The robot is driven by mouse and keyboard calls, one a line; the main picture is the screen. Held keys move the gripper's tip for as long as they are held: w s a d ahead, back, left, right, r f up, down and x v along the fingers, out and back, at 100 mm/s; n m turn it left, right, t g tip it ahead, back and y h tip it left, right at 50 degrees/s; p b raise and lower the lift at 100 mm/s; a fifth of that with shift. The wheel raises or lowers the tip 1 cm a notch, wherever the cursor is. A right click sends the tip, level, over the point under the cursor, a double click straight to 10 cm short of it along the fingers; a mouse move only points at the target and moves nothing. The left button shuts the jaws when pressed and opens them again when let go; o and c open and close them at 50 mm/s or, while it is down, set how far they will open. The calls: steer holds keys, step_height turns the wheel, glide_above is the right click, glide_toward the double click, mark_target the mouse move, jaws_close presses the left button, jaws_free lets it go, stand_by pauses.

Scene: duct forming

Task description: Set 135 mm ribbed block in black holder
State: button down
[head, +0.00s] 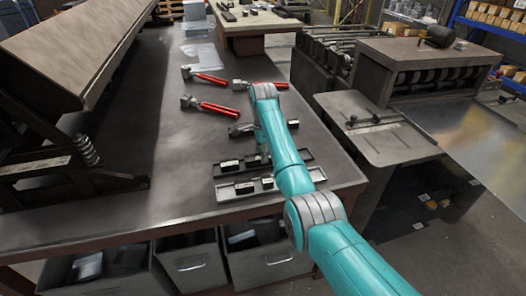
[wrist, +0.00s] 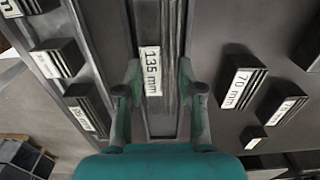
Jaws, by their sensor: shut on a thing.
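The 135 mm ribbed block (wrist: 151,72) is dark and long, with a white label, in the middle of the wrist view. My gripper (wrist: 159,78) is shut on it, one finger on each side. The black holder (wrist: 160,128) is a long dark channel under the block, and it shows beside my arm in the head view (head: 302,157). Whether the block rests in the holder or hangs just above it, I cannot tell.
A grey holder (head: 222,193) with labelled blocks lies at the table's front. A 70 mm block (wrist: 236,84) and other blocks stand right of the gripper in the wrist view. Red-handled tools (head: 216,107) lie farther back. The table's left middle is clear.

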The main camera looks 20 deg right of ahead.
steer(key=shift+r, duration=0.1)
steer(key=c, duration=0.7)
jaws_free()
steer(key=shift+o, duration=0.2)
